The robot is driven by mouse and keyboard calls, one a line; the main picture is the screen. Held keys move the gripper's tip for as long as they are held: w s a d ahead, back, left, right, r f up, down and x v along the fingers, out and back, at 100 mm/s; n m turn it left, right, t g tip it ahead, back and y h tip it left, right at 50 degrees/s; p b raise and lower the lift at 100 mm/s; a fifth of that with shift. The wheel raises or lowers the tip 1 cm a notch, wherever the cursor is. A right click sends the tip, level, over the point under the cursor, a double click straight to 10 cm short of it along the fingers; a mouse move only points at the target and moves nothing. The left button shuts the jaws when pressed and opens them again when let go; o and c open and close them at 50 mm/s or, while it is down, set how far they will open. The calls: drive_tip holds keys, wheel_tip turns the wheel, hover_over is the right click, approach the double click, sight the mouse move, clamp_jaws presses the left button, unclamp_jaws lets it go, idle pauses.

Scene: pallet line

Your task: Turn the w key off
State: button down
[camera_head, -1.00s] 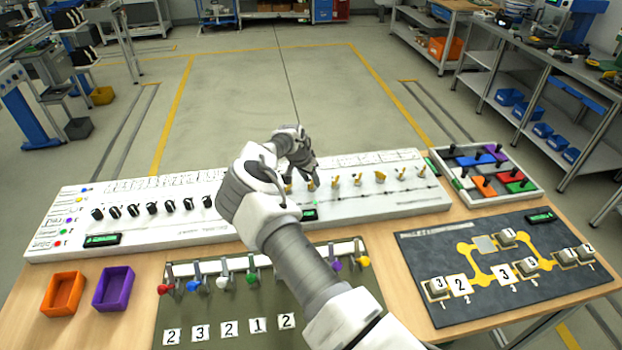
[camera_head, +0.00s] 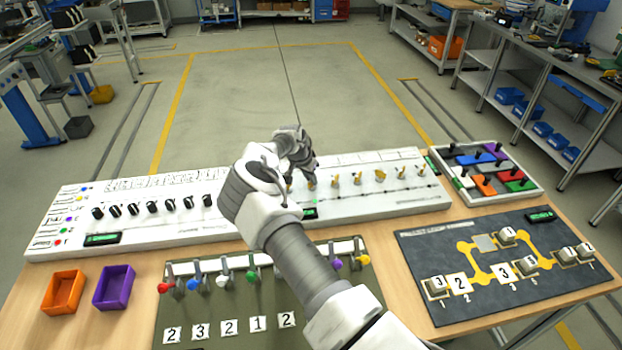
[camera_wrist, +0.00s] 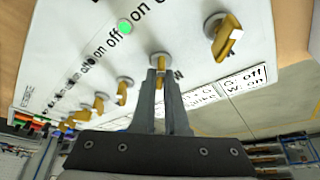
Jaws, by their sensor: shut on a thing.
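A row of brass keys stands on the right half of the long white panel (camera_head: 400,202). My gripper (camera_wrist: 160,72) is shut on one key (camera_wrist: 159,60), the second from the row's end in the wrist view, with a finger on each side. A letter beside it looks like W, partly hidden by the fingers. A neighbouring free key (camera_wrist: 224,38) stands to its right. A green light (camera_wrist: 124,26) shows by the printed "on" and "off" words. In the head view my gripper (camera_head: 306,172) is over the left end of the key row, its fingertips partly hidden.
A printed card (camera_wrist: 245,80) reads "G: off, W: on". Black knobs (camera_head: 150,209) line the panel's left half. A dark board (camera_head: 440,255) lies at right.

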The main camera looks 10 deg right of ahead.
drive_tip(key=shift+n+b, duration=0.4)
drive_tip(key=shift+b, duration=0.1)
drive_tip(key=n+b, duration=0.1)
drive_tip(key=b, duration=0.1)
drive_tip(key=n+y+b, duration=0.1)
drive_tip(key=n+b, duration=0.1)
drive_tip(key=n+t+b, duration=0.1)
drive_tip(key=b, duration=0.1)
drive_tip(key=shift+d+f+n+y, duration=0.15)
drive_tip(key=shift+f+n+y, duration=0.15)
drive_tip(key=shift+y, duration=0.1)
drive_tip(key=n+y+b, duration=0.1)
drive_tip(key=n+b, duration=0.2)
drive_tip(key=b, duration=0.1)
drive_tip(key=shift+d+r+n+b, duration=0.1)
drive_tip(key=shift+n+b, duration=0.2)
drive_tip(key=n+y+b, duration=0.1)
drive_tip(key=n+b, duration=0.1)
drive_tip(key=shift+n+y+b, duration=0.3)
drive_tip(key=shift+n, duration=0.1)
drive_tip(key=n+b, duration=0.1)
drive_tip(key=n, duration=0.1)
drive_tip(key=shift+d+r+n+y, duration=0.1)
drive_tip(key=shift+r+n+y, duration=0.05)
drive_tip(key=shift+n+y, duration=0.2)
drive_tip(key=shift+r+n+g+y+b, duration=0.1)
drive_tip(key=shift+n+g+y+b, duration=0.45)
drive_tip(key=shift+n, duration=1.2)
